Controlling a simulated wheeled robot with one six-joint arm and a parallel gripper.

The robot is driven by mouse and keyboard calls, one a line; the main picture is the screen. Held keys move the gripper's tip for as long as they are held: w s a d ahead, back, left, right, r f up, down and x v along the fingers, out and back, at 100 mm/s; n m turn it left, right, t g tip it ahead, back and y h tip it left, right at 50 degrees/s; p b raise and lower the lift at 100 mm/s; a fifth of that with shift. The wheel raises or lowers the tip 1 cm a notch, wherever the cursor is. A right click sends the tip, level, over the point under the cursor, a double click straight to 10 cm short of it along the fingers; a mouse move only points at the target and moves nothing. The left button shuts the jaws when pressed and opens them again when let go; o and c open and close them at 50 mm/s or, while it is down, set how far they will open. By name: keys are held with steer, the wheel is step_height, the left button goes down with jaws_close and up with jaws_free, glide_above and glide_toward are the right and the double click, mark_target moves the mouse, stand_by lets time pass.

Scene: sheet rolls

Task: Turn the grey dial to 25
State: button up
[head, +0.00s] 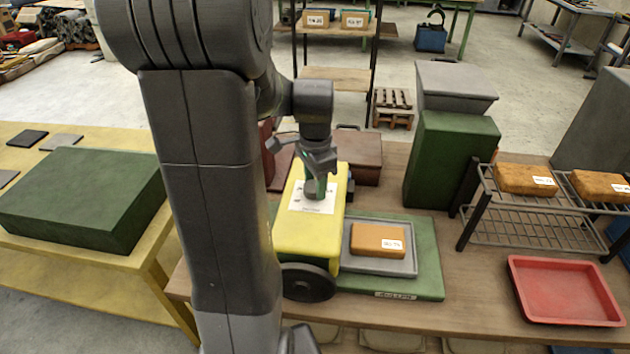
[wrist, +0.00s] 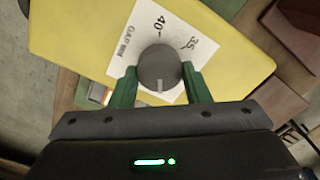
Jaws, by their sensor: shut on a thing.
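The grey dial (wrist: 159,68) sits on a white scale card (wrist: 140,35) on top of a yellow machine (wrist: 235,62). In the wrist view the numbers 40 and 35 and the word GAP show at the card's far side. A pale mark on the dial points down the picture, towards my gripper's body. The number at that mark is hidden or unreadable. My gripper (wrist: 158,90) is shut on the dial, with one green finger at each side. In the head view my gripper (head: 318,188) reaches down onto the card on the yellow machine (head: 300,238).
Right of the machine, an orange block (head: 378,240) lies on a grey tray (head: 410,262) on a green board (head: 430,275). A wire rack (head: 535,235) and a red tray (head: 565,290) stand further right. Green boxes stand behind and on the yellow table (head: 120,262) at left.

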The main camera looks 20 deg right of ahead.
steer(key=shift+r+m, duration=0.1)
steer(key=shift+m, duration=0.2)
steer(key=o, duration=1)
step_height(320, 180, up, 14)
steer(key=shift+b, duration=0.35)
step_height(320, 180, down, 14)
steer(key=shift+f+p, duration=0.1)
steer(key=shift+p, duration=0.25)
stand_by(0.4)
